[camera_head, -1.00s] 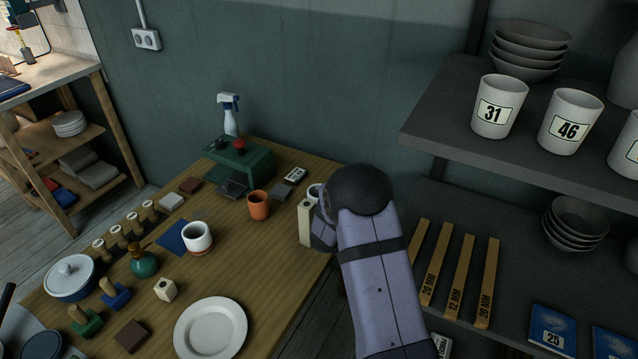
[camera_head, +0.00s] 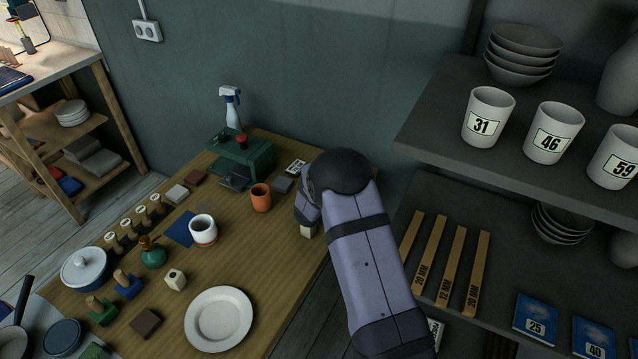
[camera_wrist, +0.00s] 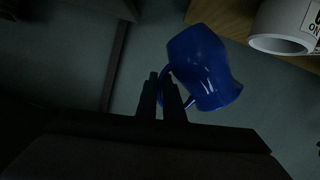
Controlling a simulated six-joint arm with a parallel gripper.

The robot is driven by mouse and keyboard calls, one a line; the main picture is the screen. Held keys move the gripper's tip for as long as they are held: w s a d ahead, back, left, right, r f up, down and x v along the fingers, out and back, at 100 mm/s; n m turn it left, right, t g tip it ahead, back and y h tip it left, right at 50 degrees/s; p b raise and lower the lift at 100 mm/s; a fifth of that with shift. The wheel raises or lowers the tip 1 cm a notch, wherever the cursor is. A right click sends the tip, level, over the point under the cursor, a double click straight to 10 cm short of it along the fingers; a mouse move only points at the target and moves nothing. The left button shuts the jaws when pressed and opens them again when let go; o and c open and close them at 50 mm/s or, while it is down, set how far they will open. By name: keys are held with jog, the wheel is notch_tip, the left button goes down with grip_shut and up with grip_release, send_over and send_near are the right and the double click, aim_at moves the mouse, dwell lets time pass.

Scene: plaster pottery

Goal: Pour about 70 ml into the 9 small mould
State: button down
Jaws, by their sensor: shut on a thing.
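In the wrist view, my gripper (camera_wrist: 168,92) is shut on the handle of a glossy blue jug (camera_wrist: 203,70). The jug hangs to the right of the fingers, apart from the wooden edge above it. Its inside and any liquid are not visible. In the head view, my arm hides the gripper and the jug. A pale block (camera_head: 307,231) shows partly below my wrist at the table's right edge. A small pale block with a dark hole (camera_head: 175,280) stands on the table. I cannot read a 9 on either block, so I cannot tell which is the mould.
In the wrist view, a white vessel with a partly cut-off label (camera_wrist: 280,30) is near the jug at upper right. An orange cup (camera_head: 261,198), a white cup (camera_head: 203,229) and a white plate (camera_head: 219,319) stand on the table. Shelves with numbered cups (camera_head: 488,118) rise at right.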

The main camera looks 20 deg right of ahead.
jog(key=shift+w+a+r+n+h+p, duration=0.2)
jog(key=shift+r+n+p, duration=0.25)
jog(key=shift+r, duration=0.1)
jog(key=shift+w+a+r+n+h+p, duration=0.15)
jog(key=shift+r+n+h+p, duration=0.05)
jog(key=shift+r+n+p, duration=0.3)
dwell(0.6)
jog(key=shift+w+a+r+n+h+p, duration=0.2)
jog(key=shift+a+r+n+p, duration=0.1)
jog(key=shift+r+n, duration=0.3)
jog(key=shift+w+a+r+n+h+p, duration=0.2)
jog(key=shift+a+r+n+p, duration=0.05)
jog(key=shift+r+n, duration=0.3)
dwell(1.5)
jog(key=f+m+b, duration=0.1)
jog(key=s+d+f+m+y+b, duration=0.1)
jog(key=f, duration=0.1)
jog(key=s+d+f+m+b, duration=0.1)
jog(key=shift+f+m+y, duration=0.25)
jog(key=shift+m+y, duration=0.05)
jog(key=shift+f+m+b, duration=0.2)
jog(key=shift+m+b, duration=0.1)
jog(key=shift+b, duration=0.1)
jog(key=shift+r, duration=0.1)
jog(key=shift+s+d+f+m+y+b, duration=0.15)
jog(key=shift+f+m+y+b, duration=0.05)
jog(key=shift+f+m+b, duration=0.2)
jog(key=shift+s+d+f+m+y+b, duration=0.15)
jog(key=shift+f+m+y+b, duration=0.05)
jog(key=shift+f+m+b, duration=0.2)
